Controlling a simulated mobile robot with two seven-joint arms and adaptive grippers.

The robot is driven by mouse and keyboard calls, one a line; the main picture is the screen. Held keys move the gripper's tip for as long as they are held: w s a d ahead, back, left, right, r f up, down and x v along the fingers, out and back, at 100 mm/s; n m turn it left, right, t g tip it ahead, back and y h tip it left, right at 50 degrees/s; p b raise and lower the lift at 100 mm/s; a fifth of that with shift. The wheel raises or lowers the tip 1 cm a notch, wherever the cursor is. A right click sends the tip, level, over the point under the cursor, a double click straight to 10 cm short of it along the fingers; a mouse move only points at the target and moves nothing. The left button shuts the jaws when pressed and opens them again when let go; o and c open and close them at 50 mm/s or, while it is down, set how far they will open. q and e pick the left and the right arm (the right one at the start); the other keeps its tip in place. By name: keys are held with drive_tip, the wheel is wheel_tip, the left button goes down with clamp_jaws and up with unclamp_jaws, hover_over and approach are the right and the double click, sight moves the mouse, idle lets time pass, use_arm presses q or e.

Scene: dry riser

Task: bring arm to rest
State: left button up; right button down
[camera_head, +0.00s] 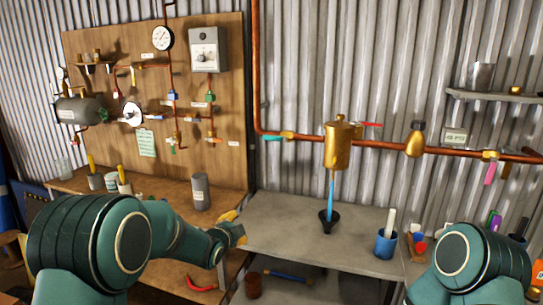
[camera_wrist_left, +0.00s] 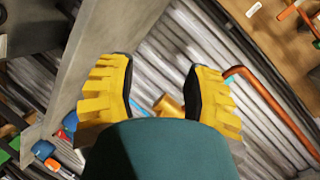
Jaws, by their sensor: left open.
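My left arm (camera_head: 120,245) comes in from the lower left, bent, and ends in my left gripper (camera_head: 236,228) near the left front corner of the grey bench. In the left wrist view the gripper (camera_wrist_left: 158,78) has its two yellow ribbed fingers apart, with nothing between them. Part of a brass thing shows beyond the fingers in that view. My right arm (camera_head: 470,262) shows as a green joint at the lower right. Its gripper is not in view.
A grey cylinder (camera_head: 201,191) and pots stand on the wooden bench. Copper pipe (camera_head: 390,147) crosses the wall. The bench middle has free room.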

use_arm(q)
drive_tip(key=s+a+f+n+g, duration=0.2)
drive_tip(key=s+f+n+g, duration=0.65)
drive_tip(key=s+f, duration=1.25)
drive_tip(key=s+d+f+n+g, duration=0.1)
drive_tip(key=s+f+n, duration=0.2)
drive_tip(key=s, duration=0.6)
drive_tip(key=s+d+f+n+g, duration=0.1)
drive_tip(key=s+f+n+g, duration=0.1)
drive_tip(key=s+n, duration=0.3)
drive_tip(key=s+f, duration=0.1)
drive_tip(key=s, duration=0.3)
drive_tip(key=shift+d+f, duration=0.2)
drive_tip(key=shift+f, duration=0.15)
use_arm(e)
drive_tip(key=shift+s+r, duration=0.15)
drive_tip(key=shift+s, duration=0.15)
